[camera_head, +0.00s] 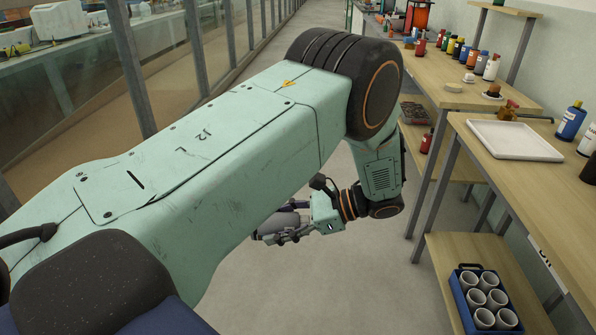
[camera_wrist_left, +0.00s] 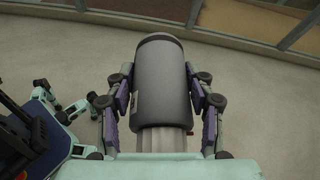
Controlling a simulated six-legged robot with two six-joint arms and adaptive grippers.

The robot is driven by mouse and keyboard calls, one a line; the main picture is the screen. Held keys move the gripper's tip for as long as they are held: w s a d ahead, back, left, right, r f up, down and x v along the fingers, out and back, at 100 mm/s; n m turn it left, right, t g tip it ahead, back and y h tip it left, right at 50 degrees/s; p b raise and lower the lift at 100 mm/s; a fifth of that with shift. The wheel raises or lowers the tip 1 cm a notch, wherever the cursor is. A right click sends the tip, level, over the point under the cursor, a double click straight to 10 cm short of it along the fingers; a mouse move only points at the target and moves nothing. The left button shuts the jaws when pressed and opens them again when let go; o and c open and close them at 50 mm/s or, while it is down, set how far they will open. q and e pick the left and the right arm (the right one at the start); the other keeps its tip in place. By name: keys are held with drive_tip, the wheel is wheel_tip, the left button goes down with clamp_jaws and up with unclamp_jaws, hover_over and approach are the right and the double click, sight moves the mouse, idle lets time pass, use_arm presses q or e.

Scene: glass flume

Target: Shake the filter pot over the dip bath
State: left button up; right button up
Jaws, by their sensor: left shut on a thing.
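My left gripper (camera_head: 284,222) hangs over the open floor in the head view, partly hidden by my own arm. It is shut on a dark grey cylinder, taken to be the filter pot (camera_head: 268,225). In the left wrist view the filter pot (camera_wrist_left: 160,85) sits between the two fingers, its rounded end pointing away from the wrist. Its contents do not show. A shallow white tray (camera_head: 515,141) lies on the right-hand bench, well away from the gripper. I cannot tell whether it is the dip bath. My right gripper is not seen.
Benches with several bottles (camera_head: 470,55) line the right wall. A blue crate (camera_head: 463,300) of white cups stands on a low shelf (camera_head: 450,262). The glass flume (camera_head: 150,70) with dark posts runs along the left. The floor (camera_head: 330,270) between is clear.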

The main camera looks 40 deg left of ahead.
use_arm(q)
drive_tip(key=s+d+f+n+g+h, duration=0.1)
drive_tip(key=s+d+n+g+h, duration=0.45)
drive_tip(key=d+n+h, duration=0.8)
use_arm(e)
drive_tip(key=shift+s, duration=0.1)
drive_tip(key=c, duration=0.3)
use_arm(q)
drive_tip(key=w+d+r+n+t+h, duration=0.2)
drive_tip(key=n+t+h, duration=0.2)
drive_tip(key=n+t, duration=0.6)
drive_tip(key=w+d+r+n+t+h, duration=0.2)
drive_tip(key=n+t+h, duration=0.3)
drive_tip(key=n+t, duration=0.6)
drive_tip(key=shift+w+r+n, duration=0.6)
drive_tip(key=shift+w+n, duration=0.15)
drive_tip(key=shift+w, duration=0.1)
